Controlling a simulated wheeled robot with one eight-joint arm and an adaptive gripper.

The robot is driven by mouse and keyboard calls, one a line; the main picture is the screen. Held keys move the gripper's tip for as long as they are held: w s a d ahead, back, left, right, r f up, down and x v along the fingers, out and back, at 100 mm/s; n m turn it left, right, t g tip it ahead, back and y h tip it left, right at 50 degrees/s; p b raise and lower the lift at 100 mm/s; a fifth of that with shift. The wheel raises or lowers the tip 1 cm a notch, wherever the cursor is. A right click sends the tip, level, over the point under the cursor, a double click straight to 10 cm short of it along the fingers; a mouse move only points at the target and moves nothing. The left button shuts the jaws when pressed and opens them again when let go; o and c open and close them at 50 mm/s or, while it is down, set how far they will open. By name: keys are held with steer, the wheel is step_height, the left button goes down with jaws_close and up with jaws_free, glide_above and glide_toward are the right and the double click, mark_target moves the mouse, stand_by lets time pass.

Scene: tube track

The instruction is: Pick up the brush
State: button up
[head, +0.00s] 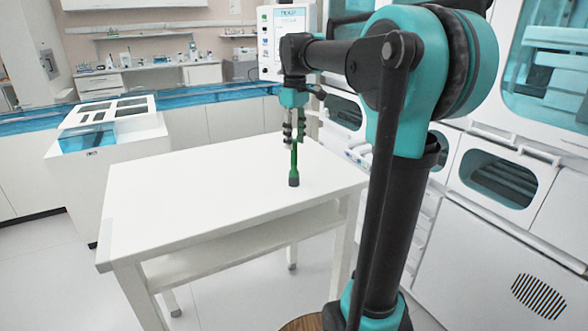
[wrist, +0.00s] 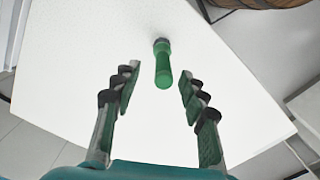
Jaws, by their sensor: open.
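The brush (head: 294,168) is green with a dark lower end and stands upright on the white table (head: 190,195), near its right side. In the wrist view the brush (wrist: 163,66) is seen from above, between and slightly beyond the fingertips. My gripper (head: 293,132) points down at the top of the brush. In the wrist view my gripper (wrist: 160,82) has its two fingers wide apart, with a gap on each side of the brush. Nothing is held. The gripper partly hides the brush's upper end in the head view.
The rest of the tabletop is bare. A white cabinet with a blue-sided box (head: 88,138) stands behind the table at the left. White machines with teal windows (head: 495,178) stand close on the right. A round wooden thing (wrist: 262,3) shows at the wrist view's top edge.

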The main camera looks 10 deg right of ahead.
mark_target(294, 164)
steer(key=f, duration=0.4)
steer(key=shift+s+a+f, duration=0.1)
steer(key=shift+a+f, duration=0.1)
steer(key=shift+f, duration=0.2)
steer(key=shift+c, duration=0.6)
jaws_close()
